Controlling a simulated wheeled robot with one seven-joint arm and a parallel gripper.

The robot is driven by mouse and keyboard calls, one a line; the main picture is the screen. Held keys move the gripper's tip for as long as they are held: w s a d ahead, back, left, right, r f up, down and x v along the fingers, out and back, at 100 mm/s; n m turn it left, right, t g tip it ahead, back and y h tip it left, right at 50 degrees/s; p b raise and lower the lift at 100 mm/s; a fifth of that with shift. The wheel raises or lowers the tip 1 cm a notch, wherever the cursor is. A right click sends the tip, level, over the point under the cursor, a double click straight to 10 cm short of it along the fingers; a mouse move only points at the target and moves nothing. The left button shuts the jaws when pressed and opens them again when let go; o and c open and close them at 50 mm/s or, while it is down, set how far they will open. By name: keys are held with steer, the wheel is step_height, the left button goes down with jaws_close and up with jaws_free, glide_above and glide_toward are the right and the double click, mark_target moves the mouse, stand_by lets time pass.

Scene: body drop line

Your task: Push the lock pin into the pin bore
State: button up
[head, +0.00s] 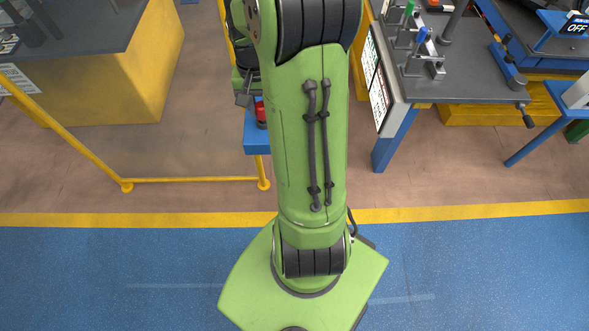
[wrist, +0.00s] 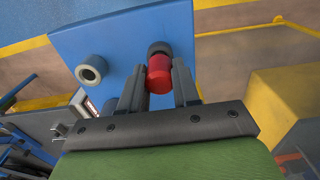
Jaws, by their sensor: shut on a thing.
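The lock pin shows in the wrist view as a red cylinder (wrist: 159,76) between the fingertips of my gripper (wrist: 158,85), which is shut on it. A dark round collar (wrist: 159,48) on the blue plate (wrist: 120,45) sits right at the pin's far end. I cannot tell how deep the pin sits in it, or whether this collar is the pin bore. A grey ring with an open hole (wrist: 91,70) stands on the same plate, to the left. In the head view the red pin (head: 261,111) shows by the blue block (head: 256,139), partly hidden by my arm.
A yellow-framed fence (head: 190,180) stands left of the blue block. A grey workbench (head: 460,85) with clamps stands to the right, and a yellow-sided bench (head: 150,75) to the left. A yellow floor line (head: 120,219) runs across the front.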

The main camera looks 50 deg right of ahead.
mark_target(260, 105)
jaws_close()
steer(key=shift+r+p, duration=3.1)
steer(key=shift+r, duration=0.5)
